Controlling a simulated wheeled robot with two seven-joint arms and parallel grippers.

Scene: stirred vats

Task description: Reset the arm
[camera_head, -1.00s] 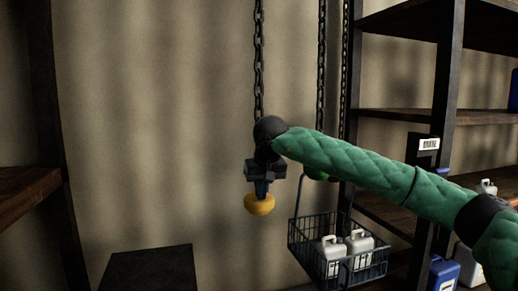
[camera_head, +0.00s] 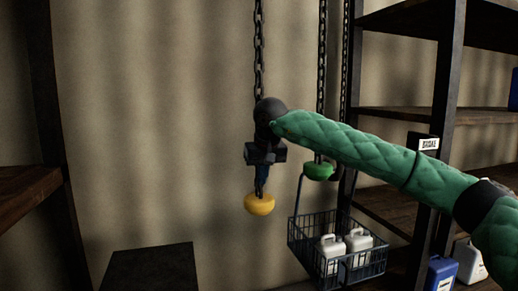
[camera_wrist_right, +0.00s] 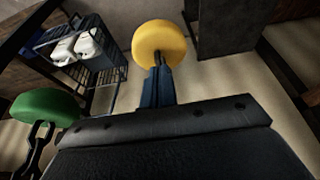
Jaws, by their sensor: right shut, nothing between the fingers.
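My right arm, in a green quilted sleeve, reaches in from the right in the head view. Its right gripper (camera_head: 261,187) points down, shut and empty, just above or in front of a yellow round knob (camera_head: 259,204) below a hanging chain (camera_head: 259,50). In the right wrist view the fingers (camera_wrist_right: 158,78) show closed together, with the yellow knob (camera_wrist_right: 159,42) beyond their tips; I cannot tell whether they touch. A green knob (camera_head: 318,172) hangs on a second chain to the right, and it also shows in the right wrist view (camera_wrist_right: 45,106). My left gripper is not in view.
A wire basket (camera_head: 297,243) with white jugs (camera_head: 331,247) hangs at lower right of the knobs. A dark shelf rack (camera_head: 447,85) stands at the right, with a blue container (camera_head: 441,272) low down. A dark block (camera_head: 150,268) stands at lower left. The wall (camera_head: 150,120) behind is bare.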

